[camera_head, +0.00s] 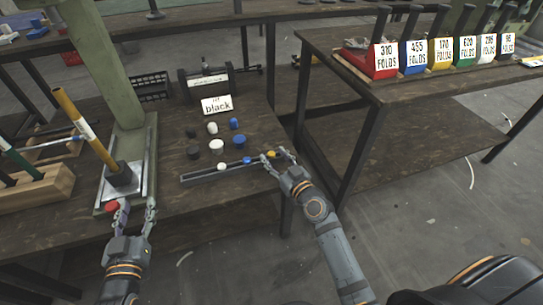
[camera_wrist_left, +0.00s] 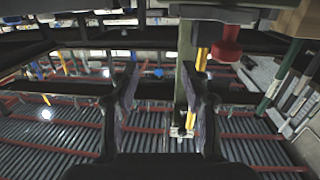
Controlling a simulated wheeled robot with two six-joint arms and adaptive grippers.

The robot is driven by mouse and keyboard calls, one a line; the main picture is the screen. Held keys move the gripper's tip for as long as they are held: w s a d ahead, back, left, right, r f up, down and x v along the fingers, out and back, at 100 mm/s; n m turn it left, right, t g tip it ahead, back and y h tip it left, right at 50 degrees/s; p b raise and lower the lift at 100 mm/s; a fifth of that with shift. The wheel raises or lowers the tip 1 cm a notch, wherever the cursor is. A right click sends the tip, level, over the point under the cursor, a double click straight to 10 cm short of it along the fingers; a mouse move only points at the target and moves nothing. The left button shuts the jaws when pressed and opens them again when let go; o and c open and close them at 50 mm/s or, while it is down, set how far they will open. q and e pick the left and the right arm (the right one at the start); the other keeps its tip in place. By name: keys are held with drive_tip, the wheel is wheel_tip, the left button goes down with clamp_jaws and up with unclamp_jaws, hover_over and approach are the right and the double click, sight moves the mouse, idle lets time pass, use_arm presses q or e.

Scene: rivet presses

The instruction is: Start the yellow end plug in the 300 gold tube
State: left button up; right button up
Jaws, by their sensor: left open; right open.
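The gold tube (camera_head: 84,125), with a white label too small to read, leans in a dark socket (camera_head: 122,178) on the press base. A yellow upright that may be this tube shows in the left wrist view (camera_wrist_left: 202,58). The yellow end plug (camera_head: 272,154) is at the right end of a narrow dark tray (camera_head: 205,173). My right gripper (camera_head: 278,157) is open at that tray end, its fingers close to the plug; contact cannot be told. My left gripper (camera_head: 136,207) is open and empty in front of the press base; its spread fingers show in the left wrist view (camera_wrist_left: 160,95).
A red knob (camera_head: 112,206) is close beside my left gripper. White, blue and dark plugs (camera_head: 216,146) stand behind the tray, near a "black" sign (camera_head: 217,105). A wooden block (camera_head: 35,190) holds a green tube at left. Labelled colour bins (camera_head: 383,62) line the right table.

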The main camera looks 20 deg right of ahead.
drive_tip(key=c, duration=0.8)
drive_tip(key=shift+c, duration=0.2)
